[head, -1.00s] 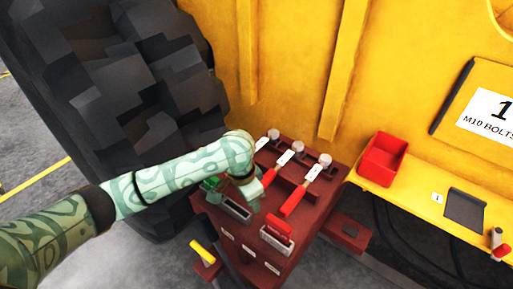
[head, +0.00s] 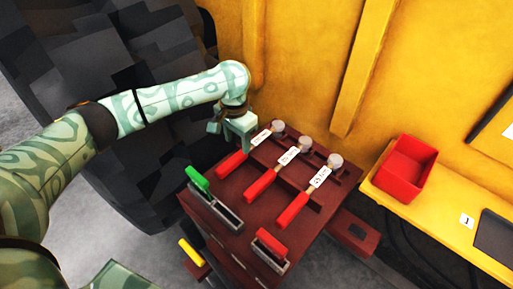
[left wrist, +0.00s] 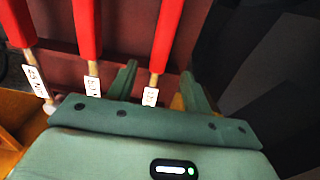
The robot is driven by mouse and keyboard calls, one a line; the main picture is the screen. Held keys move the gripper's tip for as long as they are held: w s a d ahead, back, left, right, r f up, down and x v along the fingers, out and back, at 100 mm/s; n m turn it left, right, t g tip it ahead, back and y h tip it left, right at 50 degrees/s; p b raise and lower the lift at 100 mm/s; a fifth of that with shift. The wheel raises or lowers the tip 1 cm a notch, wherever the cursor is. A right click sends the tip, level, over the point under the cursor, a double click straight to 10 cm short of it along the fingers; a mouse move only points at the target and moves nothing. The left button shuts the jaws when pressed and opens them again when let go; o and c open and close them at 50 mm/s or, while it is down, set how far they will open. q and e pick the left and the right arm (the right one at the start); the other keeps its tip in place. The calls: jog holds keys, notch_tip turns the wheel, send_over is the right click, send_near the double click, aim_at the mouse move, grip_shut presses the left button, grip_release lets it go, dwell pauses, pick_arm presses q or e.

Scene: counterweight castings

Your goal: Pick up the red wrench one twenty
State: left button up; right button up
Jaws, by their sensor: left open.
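Three red-handled wrenches with white tags lie side by side on a dark red bench: the left wrench (head: 232,164), the middle wrench (head: 262,184) and the right wrench (head: 293,209). The tag numbers are too small to read surely. My left gripper (head: 237,137) is open and empty beside the left wrench, near its tag. In the left wrist view, the fingers of my left gripper (left wrist: 160,86) stand either side of that wrench's shaft, with its red handle (left wrist: 168,35) beyond. Contact cannot be told. My right gripper is not in view.
The bench (head: 232,238) front has a green-handled tool (head: 198,180) and a red-handled one (head: 270,243) in metal holders. A red bin (head: 407,167) sits on a yellow ledge at right. A large black tyre (head: 110,60) stands left, a yellow wall behind.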

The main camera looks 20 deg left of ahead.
aim_at(237, 155)
pick_arm(q)
notch_tip(237, 155, down, 4)
jog(key=shift+w+r+b, duration=0.1)
jog(key=shift+b, duration=0.55)
jog(key=f+b, duration=0.2)
jog(key=f, duration=0.1)
jog(key=f+b, duration=0.2)
jog(key=f, duration=0.1)
jog(key=shift+s, duration=0.2)
jog(key=shift+r, duration=0.35)
jog(key=shift+s, duration=0.1)
grip_shut()
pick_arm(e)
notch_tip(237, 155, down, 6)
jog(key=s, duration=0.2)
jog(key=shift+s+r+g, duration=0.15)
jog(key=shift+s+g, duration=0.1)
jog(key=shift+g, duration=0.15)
